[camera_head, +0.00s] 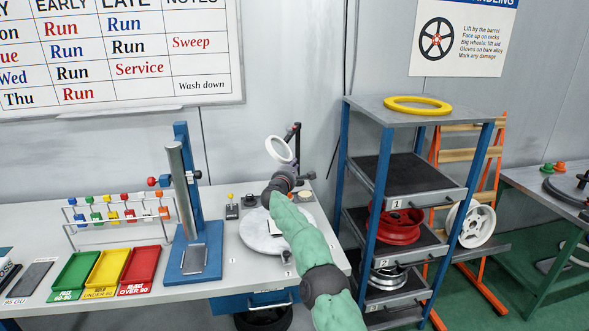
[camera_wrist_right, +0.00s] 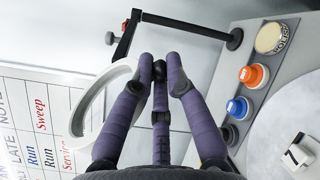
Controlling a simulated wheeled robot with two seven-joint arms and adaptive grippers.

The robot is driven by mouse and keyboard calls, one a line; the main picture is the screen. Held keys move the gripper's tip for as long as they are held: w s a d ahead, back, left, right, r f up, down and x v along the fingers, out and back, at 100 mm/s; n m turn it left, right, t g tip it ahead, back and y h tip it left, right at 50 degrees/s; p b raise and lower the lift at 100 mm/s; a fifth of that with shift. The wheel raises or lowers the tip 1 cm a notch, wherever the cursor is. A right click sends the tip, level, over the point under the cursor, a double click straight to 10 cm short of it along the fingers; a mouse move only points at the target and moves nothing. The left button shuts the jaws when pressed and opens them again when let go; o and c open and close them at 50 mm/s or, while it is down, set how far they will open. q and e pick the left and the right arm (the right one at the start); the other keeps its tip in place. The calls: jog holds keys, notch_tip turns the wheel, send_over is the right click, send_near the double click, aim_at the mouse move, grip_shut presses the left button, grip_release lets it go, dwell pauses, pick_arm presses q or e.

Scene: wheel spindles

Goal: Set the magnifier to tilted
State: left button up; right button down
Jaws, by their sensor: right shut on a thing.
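The magnifier (camera_head: 279,149) is a white ring lens on a dark jointed arm, standing above the back right part of the bench. Its ring looks tilted in the head view. In the right wrist view the white ring (camera_wrist_right: 84,97) is at the left, beside my fingers, and its black arm (camera_wrist_right: 185,25) runs across the top to a post. My right gripper (camera_head: 288,172) is just below the ring. Its purple fingers (camera_wrist_right: 161,68) are closed on a small black knob of the magnifier beside the ring. The fingers partly hide the knob. My left gripper is not in view.
A round grey plate (camera_head: 262,239) lies under my right arm. An orange button (camera_wrist_right: 254,75) and a blue button (camera_wrist_right: 238,107) sit on a panel nearby. A blue press stand (camera_head: 205,245) is to the left, a shelf rack (camera_head: 423,105) to the right.

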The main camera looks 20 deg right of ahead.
jog(key=shift+w+a+f, duration=0.1)
jog(key=shift+a+f, duration=0.1)
jog(key=shift+f, duration=0.4)
jog(key=c, duration=1.3)
grip_release()
jog(key=shift+r, duration=0.1)
jog(key=shift+d+r, duration=0.1)
jog(key=shift+r, duration=0.1)
jog(key=shift+v, duration=6)
jog(key=shift+r, duration=0.1)
